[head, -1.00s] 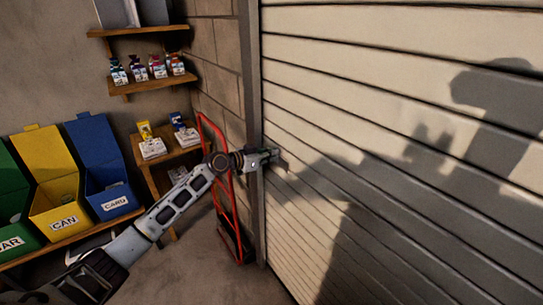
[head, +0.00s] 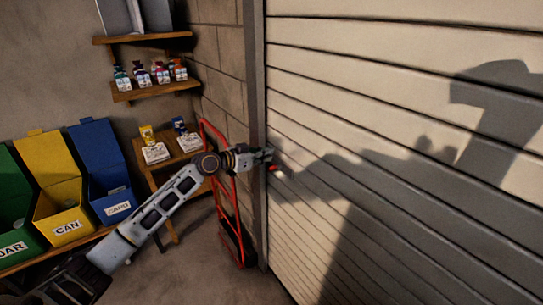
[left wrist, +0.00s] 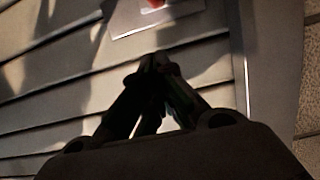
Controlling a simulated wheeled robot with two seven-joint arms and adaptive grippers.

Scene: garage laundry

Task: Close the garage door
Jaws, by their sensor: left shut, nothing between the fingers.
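The garage door (head: 400,85) is a pale slatted panel filling the right of the head view; its slats also show in the left wrist view (left wrist: 50,85). Its bottom edge cannot be made out. A small red spot (head: 274,169) shows at the door's left side. In the left wrist view a light plate (left wrist: 185,12) with a red button (left wrist: 154,3) is at the top edge, partly cut off. My left gripper (head: 270,155) is shut and empty, just above the red spot in the head view. Whether it touches anything cannot be told. My right gripper is out of view.
A red hand truck (head: 234,225) stands by the wall under my left arm. Green, yellow (head: 62,222) and blue (head: 112,205) bins stand at left. Shelves (head: 150,90) with bottles and boxes are behind. Dark shadows fall across the door.

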